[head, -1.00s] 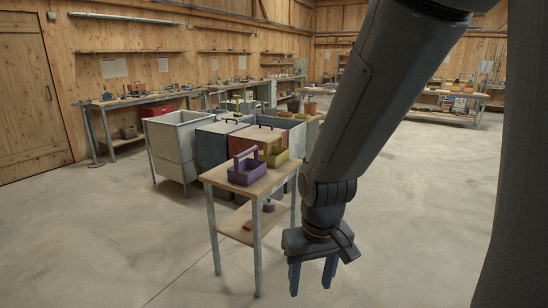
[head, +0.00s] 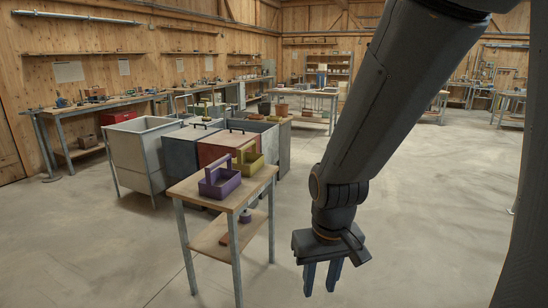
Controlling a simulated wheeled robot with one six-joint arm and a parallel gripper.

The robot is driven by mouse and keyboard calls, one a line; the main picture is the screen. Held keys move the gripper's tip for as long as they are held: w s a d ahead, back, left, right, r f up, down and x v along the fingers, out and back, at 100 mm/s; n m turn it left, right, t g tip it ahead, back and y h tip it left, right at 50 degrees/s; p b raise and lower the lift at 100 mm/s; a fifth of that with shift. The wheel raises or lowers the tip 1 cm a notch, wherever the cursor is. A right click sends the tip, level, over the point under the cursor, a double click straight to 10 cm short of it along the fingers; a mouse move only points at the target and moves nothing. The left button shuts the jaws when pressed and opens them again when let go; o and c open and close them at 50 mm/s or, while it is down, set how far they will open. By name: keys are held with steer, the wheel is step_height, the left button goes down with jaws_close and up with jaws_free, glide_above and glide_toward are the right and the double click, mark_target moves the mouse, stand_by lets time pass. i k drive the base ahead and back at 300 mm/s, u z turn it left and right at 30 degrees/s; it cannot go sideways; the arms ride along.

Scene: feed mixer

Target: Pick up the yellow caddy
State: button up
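The yellow caddy (head: 250,166) stands upright on the far part of a small wooden-topped table (head: 190,188), left of my arm. A purple caddy (head: 221,187) with a raised handle stands in front of it and covers part of its near side. My gripper (head: 321,277) hangs fingers down to the right of the table, apart from both caddies. Its two fingers are spaced a little apart, with nothing seen between them.
The table's lower shelf (head: 213,239) holds small objects. Behind it stand a grey open bin (head: 131,153) and dark and red bins (head: 218,146). Workbenches line the walls. The concrete floor (head: 420,200) to the right is clear.

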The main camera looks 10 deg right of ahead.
mark_target(249, 163)
steer(key=z, duration=0.65)
steer(key=i, duration=2.85)
steer(key=u, duration=0.75)
steer(key=i, duration=0.55)
steer(key=u, duration=0.1)
